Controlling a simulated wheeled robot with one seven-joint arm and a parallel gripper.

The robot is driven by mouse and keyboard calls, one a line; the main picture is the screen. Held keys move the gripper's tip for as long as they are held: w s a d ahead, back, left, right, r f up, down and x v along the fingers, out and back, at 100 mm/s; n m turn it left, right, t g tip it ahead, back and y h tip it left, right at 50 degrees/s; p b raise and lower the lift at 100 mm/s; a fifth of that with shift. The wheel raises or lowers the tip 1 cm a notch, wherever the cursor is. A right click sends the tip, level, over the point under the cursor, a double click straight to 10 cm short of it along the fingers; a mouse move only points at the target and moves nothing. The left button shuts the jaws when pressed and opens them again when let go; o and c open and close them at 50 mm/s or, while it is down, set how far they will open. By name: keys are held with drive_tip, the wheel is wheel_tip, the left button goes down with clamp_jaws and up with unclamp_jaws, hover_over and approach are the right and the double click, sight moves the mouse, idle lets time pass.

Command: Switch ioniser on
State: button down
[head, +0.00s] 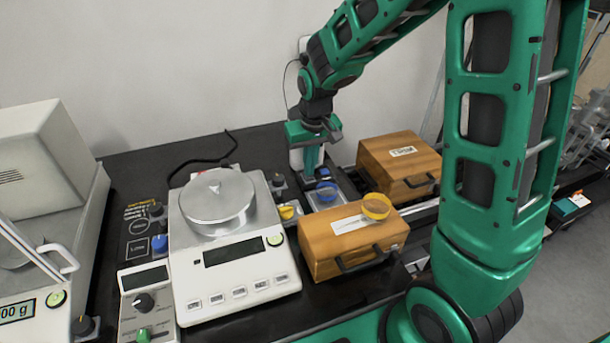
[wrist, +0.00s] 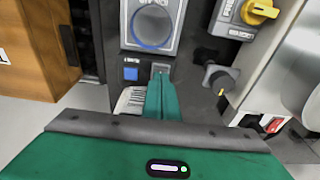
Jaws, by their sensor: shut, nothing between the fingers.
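No ioniser label is readable, so I cannot tell for certain which device it is. A small grey unit (head: 337,203) with a blue-ringed round dial stands between the balance and the wooden cases. In the wrist view the green fingertips (wrist: 160,78) are close to a small metallic part beside the blue button. The fingers hide what lies under them, and contact cannot be told.
A balance (head: 225,240) with a round metal pan stands left. A yellow knob (wrist: 260,10) and a black knob (wrist: 218,79) are close to my fingers.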

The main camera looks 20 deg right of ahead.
drive_tip(key=shift+f, duration=0.6)
idle(0.7)
drive_tip(key=shift+r, duration=0.1)
wheel_tip(320, 180, up, 7)
idle(0.9)
